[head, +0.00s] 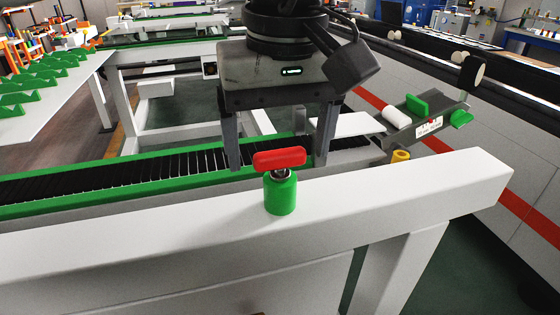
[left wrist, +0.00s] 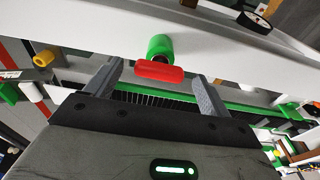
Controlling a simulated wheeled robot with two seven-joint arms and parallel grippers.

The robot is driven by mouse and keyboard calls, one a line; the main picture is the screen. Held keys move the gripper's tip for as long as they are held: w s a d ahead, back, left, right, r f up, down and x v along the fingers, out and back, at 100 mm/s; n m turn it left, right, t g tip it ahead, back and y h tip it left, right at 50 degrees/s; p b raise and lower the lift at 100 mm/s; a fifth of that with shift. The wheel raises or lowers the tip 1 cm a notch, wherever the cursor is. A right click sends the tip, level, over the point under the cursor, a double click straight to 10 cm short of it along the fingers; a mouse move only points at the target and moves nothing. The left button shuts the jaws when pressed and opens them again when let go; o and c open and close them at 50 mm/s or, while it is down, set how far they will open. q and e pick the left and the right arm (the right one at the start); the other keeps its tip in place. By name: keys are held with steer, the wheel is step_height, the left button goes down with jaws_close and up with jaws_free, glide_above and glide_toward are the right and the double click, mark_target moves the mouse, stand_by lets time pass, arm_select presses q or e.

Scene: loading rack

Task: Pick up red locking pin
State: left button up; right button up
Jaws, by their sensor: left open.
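The red locking pin (head: 279,158) has a red crossbar handle on a short metal stem. It sits upright in a green cylindrical holder (head: 280,195) on top of a white beam. My left gripper (head: 277,165) is open, pointing down just behind the pin, with one finger to each side of the red handle. In the left wrist view the red handle (left wrist: 159,70) shows between the two finger tips, with the green holder (left wrist: 160,46) beyond it. I cannot tell whether the fingers are level with the handle. My right gripper is not in view.
The white beam (head: 130,245) runs across the front. Behind it lies a black roller conveyor (head: 110,178) with green edges. A yellow cylinder (head: 400,156) and a grey bracket with green parts (head: 420,118) are at the right. The beam top around the holder is clear.

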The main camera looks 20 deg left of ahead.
arm_select(q)
steer(key=shift+w+f, duration=0.15)
steer(key=shift+f, duration=0.8)
steer(key=shift+c, duration=0.3)
steer(key=c, duration=1)
steer(key=shift+c, duration=0.2)
